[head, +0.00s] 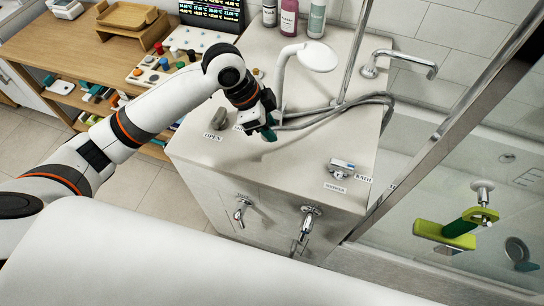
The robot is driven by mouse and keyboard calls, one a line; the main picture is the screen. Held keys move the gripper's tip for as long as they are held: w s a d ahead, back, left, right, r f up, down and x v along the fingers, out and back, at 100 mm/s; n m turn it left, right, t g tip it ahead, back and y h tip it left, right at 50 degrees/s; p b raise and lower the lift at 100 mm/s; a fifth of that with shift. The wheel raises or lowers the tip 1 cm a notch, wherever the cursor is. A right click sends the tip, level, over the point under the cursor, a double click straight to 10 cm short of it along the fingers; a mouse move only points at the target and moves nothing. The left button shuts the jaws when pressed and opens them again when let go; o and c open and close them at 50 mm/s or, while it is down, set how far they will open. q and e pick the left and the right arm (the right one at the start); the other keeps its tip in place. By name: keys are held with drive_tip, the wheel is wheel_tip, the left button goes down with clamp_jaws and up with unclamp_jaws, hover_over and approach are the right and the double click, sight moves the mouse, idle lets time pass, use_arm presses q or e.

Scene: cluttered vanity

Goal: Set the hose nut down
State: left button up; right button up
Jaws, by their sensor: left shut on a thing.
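My left gripper (268,126) reaches in from the left over the pale vanity top (320,150). It is shut on the hose nut at the end of the grey shower hose (345,106). The nut is small and mostly hidden by the fingers, so I cannot tell whether it touches the surface. The hose runs right from the gripper and loops across the top. My right gripper is not in view.
A white shower head (318,56) on its post stands behind the gripper. A grey OPEN handle (205,122) is close on the left. A diverter knob (341,168) sits front right. Bottles (289,20) line the back. The vanity's front middle is clear.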

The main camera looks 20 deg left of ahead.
use_arm(q)
drive_tip(key=shift+w+d+f+m+g, duration=0.1)
drive_tip(key=shift+d+m+g, duration=0.1)
drive_tip(key=shift+m, duration=0.15)
drive_tip(key=shift+d+f+m+g, duration=0.1)
drive_tip(key=shift+m+g, duration=0.1)
drive_tip(key=shift+m, duration=0.15)
drive_tip(key=shift+f+m, duration=0.3)
drive_tip(key=shift+m, duration=0.4)
drive_tip(key=p, duration=0.1)
hover_over(277, 162)
drive_tip(key=a, duration=0.2)
drive_tip(key=shift+g, duration=0.3)
drive_tip(key=f, duration=0.5)
drive_tip(key=shift+d+f, duration=0.15)
drive_tip(key=shift+d, duration=0.05)
drive_tip(key=shift+f, duration=0.65)
wheel_tip(277, 162, down, 3)
drive_tip(key=shift+f+p, duration=0.1)
drive_tip(key=shift+p, duration=0.4)
drive_tip(key=shift+f, duration=0.1)
drive_tip(key=shift+f, duration=0.1)
drive_tip(key=o, duration=1.1)
drive_tip(key=shift+c, duration=0.2)
